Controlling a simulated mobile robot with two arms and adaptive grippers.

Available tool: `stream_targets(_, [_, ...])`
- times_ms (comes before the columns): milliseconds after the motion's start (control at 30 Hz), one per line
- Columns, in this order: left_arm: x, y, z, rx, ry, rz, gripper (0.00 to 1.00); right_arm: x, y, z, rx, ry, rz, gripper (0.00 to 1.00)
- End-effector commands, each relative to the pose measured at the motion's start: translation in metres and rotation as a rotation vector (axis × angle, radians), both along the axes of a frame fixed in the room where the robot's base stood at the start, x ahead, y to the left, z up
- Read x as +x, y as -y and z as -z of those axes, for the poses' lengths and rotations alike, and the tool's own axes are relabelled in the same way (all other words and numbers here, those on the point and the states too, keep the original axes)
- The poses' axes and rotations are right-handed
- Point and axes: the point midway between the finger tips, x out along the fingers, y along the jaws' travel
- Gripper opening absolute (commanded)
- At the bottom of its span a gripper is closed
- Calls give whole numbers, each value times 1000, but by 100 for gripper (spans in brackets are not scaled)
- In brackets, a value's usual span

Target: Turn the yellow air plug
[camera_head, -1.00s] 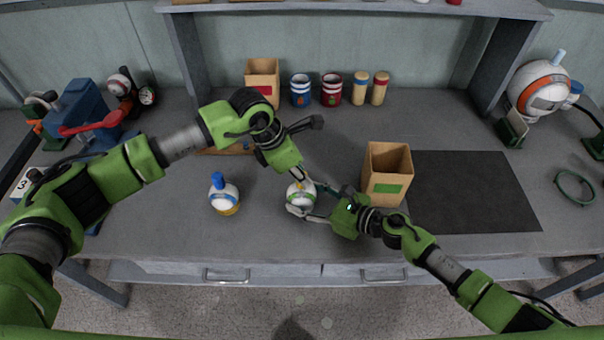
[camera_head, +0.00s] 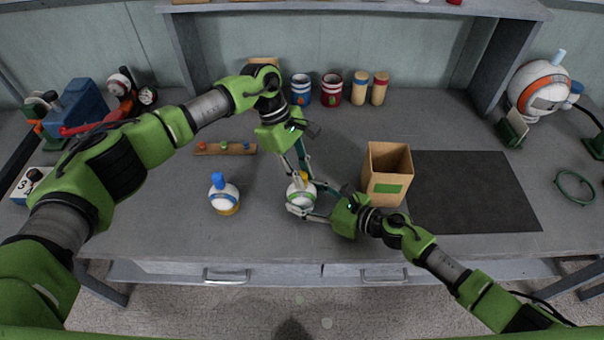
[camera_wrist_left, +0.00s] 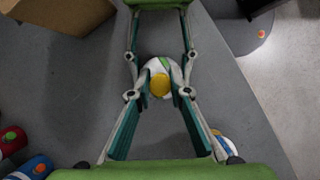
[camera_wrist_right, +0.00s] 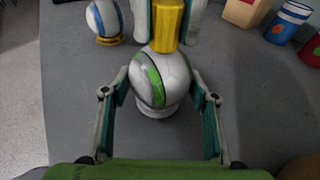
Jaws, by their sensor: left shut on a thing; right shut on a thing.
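A white ball with a green stripe (camera_head: 299,194) stands at the front middle of the table. It also shows in the right wrist view (camera_wrist_right: 157,77). The yellow air plug (camera_wrist_right: 169,23) sticks up from its top and shows from above in the left wrist view (camera_wrist_left: 160,84). My left gripper (camera_head: 303,175) comes from above, its fingers shut on the plug from both sides. My right gripper (camera_head: 304,200) is shut on the ball from the right, one finger on each side. In the head view the fingers hide parts of the plug and ball.
A second ball with a blue plug (camera_head: 220,190) stands to the left. An open cardboard box (camera_head: 387,180) stands close on the right, near my right gripper. A small wooden rack (camera_head: 226,149) lies behind. A dark mat (camera_head: 475,190) is empty. Cans (camera_head: 331,91) stand at the back.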

Motion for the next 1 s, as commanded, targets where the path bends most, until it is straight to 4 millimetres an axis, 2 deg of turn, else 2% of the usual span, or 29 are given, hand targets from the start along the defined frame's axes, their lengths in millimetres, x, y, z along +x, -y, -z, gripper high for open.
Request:
stream_targets(33, [1, 3, -3, -4, -1, 45, 0, -1, 3, 5, -8, -6, 3, 40])
stream_targets(600, [1, 3, -4, -6, -2, 565, 0, -2, 3, 7, -11, -8, 2, 40])
stream_targets(1000, [1, 2, -4, -7, -2, 777, 0, -3, 3, 8, -11, -8, 1, 40])
